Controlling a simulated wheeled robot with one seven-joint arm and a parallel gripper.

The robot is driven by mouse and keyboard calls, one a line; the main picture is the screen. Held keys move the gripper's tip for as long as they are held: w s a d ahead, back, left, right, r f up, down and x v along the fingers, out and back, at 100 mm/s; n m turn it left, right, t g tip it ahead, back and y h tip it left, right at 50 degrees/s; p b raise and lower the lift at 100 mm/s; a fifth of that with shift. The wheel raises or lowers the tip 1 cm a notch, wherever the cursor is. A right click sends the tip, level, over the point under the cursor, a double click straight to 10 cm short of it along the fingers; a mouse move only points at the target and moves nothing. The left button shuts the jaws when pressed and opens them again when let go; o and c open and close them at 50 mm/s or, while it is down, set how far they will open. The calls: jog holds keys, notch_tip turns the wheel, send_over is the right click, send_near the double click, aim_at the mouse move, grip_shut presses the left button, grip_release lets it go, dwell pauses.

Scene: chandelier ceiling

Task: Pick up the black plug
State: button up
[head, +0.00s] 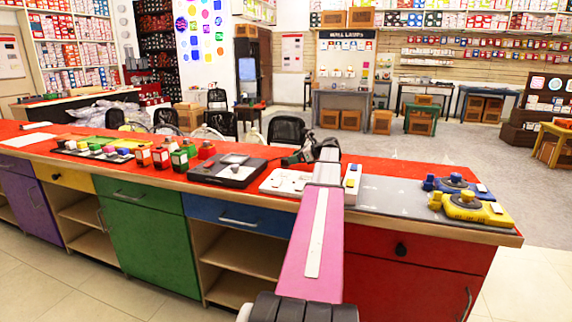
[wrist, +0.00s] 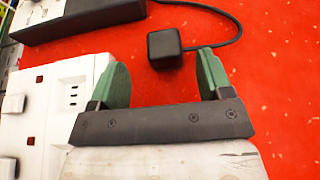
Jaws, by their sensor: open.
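The black plug (wrist: 164,48) is a small dark cube on the red tabletop in the wrist view, with a black cable leaving it and curving up and around. My gripper (wrist: 166,74) is open, with its two green fingers apart and nothing between them. The plug lies just beyond the fingertips, roughly centred on the gap. In the head view my gripper (head: 311,153) is over the counter, beyond my pink arm. I cannot make out the plug there.
A white socket unit (wrist: 42,115) lies close to the left finger. A black box (wrist: 78,17) is at the upper left. The red surface right of the gripper is clear. In the head view, yellow and blue devices (head: 465,206) stand at the counter's right end.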

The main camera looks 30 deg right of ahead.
aim_at(285, 158)
jog(key=x, duration=0.5)
jog(key=shift+w+d, duration=0.1)
jog(key=shift+w, duration=0.15)
jog(key=c, duration=1)
